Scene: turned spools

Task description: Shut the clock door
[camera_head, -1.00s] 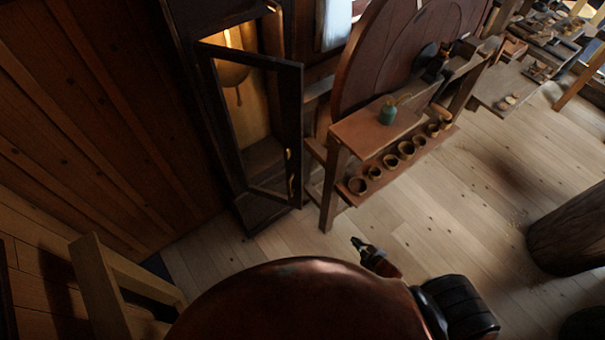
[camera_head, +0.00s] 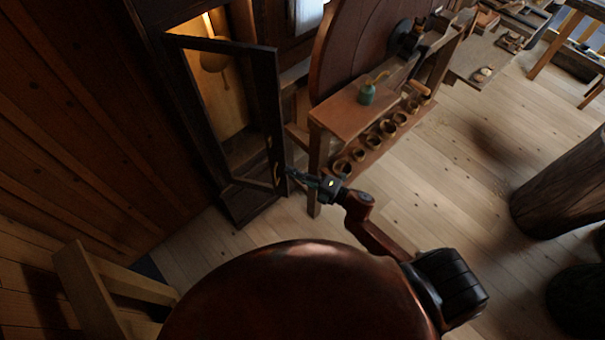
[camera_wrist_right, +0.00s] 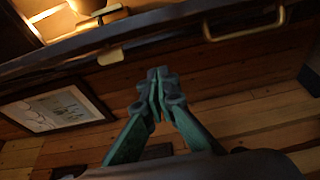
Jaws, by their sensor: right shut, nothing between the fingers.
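The clock door (camera_head: 269,95) is a dark wooden frame with a see-through middle. It stands open, swung out from the tall dark clock case (camera_head: 240,212). A small brass handle (camera_wrist_right: 246,32) and a brass tab (camera_wrist_right: 112,56) show on the door's dark edge in the right wrist view. My right gripper (camera_head: 290,173) is shut and empty, at the lower part of the door's free edge; it also shows in the right wrist view (camera_wrist_right: 158,76), a little short of the dark edge. I cannot tell whether it touches. My left gripper is out of view.
A wooden bench (camera_head: 345,108) with a green oil can (camera_head: 367,93) and a shelf of several small pots (camera_head: 366,146) stands just right of the door. A wooden stand (camera_head: 88,290) is at the lower left. A thick log post (camera_head: 555,190) is at the right. Floor between is clear.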

